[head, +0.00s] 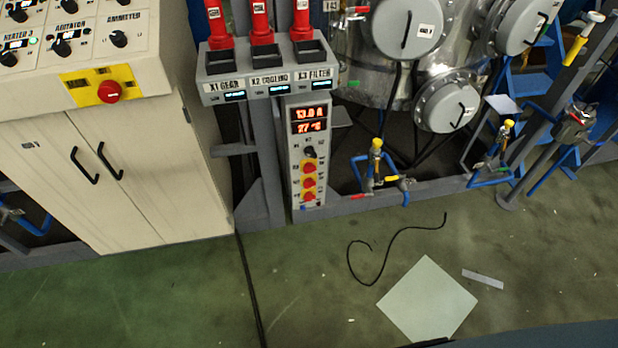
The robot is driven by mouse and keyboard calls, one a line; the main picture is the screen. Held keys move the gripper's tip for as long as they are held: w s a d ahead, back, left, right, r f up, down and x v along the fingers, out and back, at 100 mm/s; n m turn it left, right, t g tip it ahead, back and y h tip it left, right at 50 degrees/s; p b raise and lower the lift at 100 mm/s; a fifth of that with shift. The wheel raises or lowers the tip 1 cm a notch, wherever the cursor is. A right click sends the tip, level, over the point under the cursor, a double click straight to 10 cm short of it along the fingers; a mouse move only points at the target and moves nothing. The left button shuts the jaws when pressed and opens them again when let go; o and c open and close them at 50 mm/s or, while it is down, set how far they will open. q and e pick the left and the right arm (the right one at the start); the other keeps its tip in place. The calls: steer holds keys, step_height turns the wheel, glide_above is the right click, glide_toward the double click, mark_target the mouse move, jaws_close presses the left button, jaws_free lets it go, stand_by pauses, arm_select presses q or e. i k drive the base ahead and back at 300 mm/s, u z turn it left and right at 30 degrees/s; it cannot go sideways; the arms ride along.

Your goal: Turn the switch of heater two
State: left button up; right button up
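The control panel (145,50) on the beige cabinet at the upper left carries rows of black rotary knobs. One knob (8,58) at the left edge sits under a label that seems to read HEATER 3. Another knob (18,15) is above it, cut close by the top edge, and its label is out of view. I cannot tell for certain which switch is heater two. A knob (61,47) under AGITATOR and a knob (118,38) under AMMETER are to the right. Neither of my grippers is in view.
A red emergency button (110,92) on a yellow plate is below the knobs. Red levers (262,25) stand on a grey box, above a digital display column (308,150). A steel vessel (370,70) and blue valves are right. The green floor (180,290) is mostly clear.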

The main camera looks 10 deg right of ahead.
mark_target(308, 183)
steer(key=z, duration=0.05)
steer(key=i, duration=1.05)
steer(key=u, duration=0.05)
